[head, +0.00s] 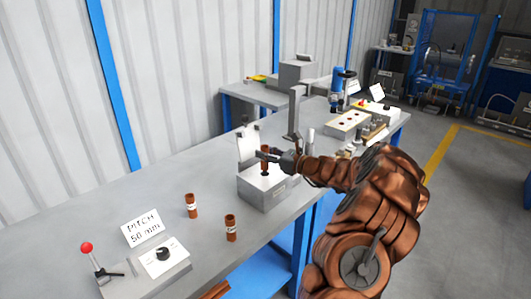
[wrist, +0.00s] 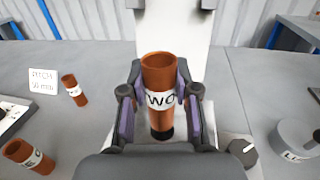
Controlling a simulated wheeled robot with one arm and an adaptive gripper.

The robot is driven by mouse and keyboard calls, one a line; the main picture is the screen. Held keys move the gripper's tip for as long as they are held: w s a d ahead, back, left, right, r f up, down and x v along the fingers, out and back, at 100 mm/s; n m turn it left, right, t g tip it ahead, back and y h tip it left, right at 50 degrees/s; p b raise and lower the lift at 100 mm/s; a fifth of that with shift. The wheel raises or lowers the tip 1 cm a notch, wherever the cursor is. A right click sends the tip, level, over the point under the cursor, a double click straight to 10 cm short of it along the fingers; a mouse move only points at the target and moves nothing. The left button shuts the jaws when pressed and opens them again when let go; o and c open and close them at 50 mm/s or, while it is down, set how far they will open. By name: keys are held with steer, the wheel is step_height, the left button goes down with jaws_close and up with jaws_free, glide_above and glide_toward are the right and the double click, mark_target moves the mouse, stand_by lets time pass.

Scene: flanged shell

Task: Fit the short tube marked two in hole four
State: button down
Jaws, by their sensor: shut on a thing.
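The short brown tube marked TWO (wrist: 158,72) is upright between the fingers of my gripper (wrist: 160,103) in the wrist view, with its label facing the camera. In the head view my gripper (head: 266,156) holds this tube (head: 265,164) above the top of a grey block (head: 264,195). A dark round spot (wrist: 161,134) shows right under the tube; I cannot tell whether the tube touches it or has entered it. No hole number is readable, so hole four cannot be picked out.
Two other brown tubes stand on the bench (head: 191,206) (head: 230,228). A "PITCH 50 mm" card (head: 141,229) stands behind a box with a dial (head: 163,253) and a red-knobbed lever (head: 87,248). A white panel (wrist: 173,30) rises behind the block. A grey cylinder (wrist: 296,138) stands at right.

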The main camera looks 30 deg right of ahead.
steer(key=shift+f+b, duration=1.1)
steer(key=shift+f, duration=2.1)
steer(key=c, duration=0.8)
jaws_free()
steer(key=shift+f, duration=0.1)
steer(key=v, duration=1.2)
